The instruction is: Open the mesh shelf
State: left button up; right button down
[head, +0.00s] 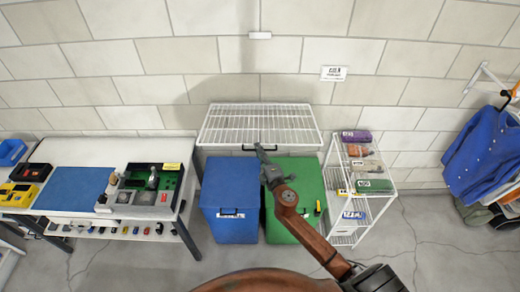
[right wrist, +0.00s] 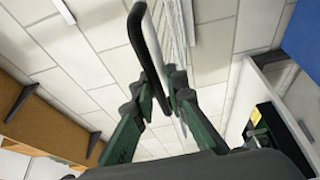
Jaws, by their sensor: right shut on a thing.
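The white mesh shelf (head: 260,122) is a wire rack against the wall in the head view, above two bins. Its black handle (head: 246,149) is at the middle of its front edge. My right gripper (head: 260,148) reaches up to the front edge and is shut on the handle. In the right wrist view the black handle (right wrist: 148,55) passes between the dark green fingers of my right gripper (right wrist: 158,85). The white wires of the mesh shelf (right wrist: 175,30) show edge-on behind it. My left gripper is not in view.
A blue bin (head: 228,190) and a green bin (head: 292,172) stand beneath the shelf. A white workbench (head: 105,150) is at left. A narrow wire rack (head: 345,205) with several boxes stands close at right. A blue jacket (head: 478,150) hangs farther right.

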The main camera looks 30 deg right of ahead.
jog(key=r+p, duration=0.2)
jog(key=r, duration=0.1)
jog(key=w+r+p, duration=0.1)
jog(key=shift+d+r, duration=0.2)
jog(key=shift+d, duration=0.05)
jog(key=c, duration=2)
grip_release()
jog(key=shift+f, duration=0.1)
jog(key=shift+c, duration=0.2)
jog(key=s+a, duration=0.1)
jog(key=s, duration=1.1)
